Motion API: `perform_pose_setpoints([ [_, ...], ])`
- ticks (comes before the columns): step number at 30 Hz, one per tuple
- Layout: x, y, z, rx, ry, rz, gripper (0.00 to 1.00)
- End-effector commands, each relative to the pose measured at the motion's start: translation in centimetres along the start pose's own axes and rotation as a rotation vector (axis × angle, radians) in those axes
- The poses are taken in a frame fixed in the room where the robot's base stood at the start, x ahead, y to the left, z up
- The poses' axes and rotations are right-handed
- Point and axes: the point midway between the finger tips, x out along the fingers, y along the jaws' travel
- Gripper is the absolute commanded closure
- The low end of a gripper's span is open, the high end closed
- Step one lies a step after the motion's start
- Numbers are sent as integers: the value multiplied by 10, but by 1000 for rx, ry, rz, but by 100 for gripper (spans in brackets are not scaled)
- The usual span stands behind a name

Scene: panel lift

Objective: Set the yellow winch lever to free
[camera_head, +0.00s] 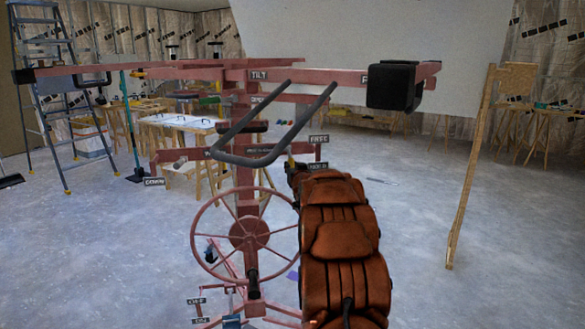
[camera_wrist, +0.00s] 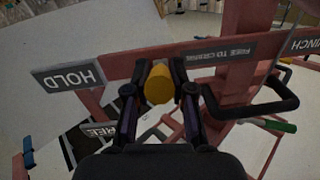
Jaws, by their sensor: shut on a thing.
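The yellow winch lever (camera_wrist: 158,84) shows in the wrist view as a round yellow end, between the two black fingers of my gripper (camera_wrist: 159,78). The fingers are shut on it, one on each side. In the head view a small yellow piece of the lever (camera_head: 291,160) shows just above my gripper (camera_head: 294,172), beside the red post. My orange arm hides the parts behind it. A FREE sign (camera_head: 318,138) stands up and to the right of the lever. In the wrist view an upside-down HOLD sign (camera_wrist: 68,79) lies left of the lever.
The red panel lift (camera_head: 245,190) has a large spoked wheel (camera_head: 196,235) left of my arm and a dark bent handle (camera_head: 250,160) above it. A wooden post (camera_head: 470,170) leans at the right. A ladder (camera_head: 50,100) and worktables stand behind.

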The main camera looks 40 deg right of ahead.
Motion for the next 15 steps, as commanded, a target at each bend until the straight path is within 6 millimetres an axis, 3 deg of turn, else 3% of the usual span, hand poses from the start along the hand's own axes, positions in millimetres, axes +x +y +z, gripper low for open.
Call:
perform_pose_setpoints([
  [15, -4, -2, -20, 9, -141, 14, 100],
])
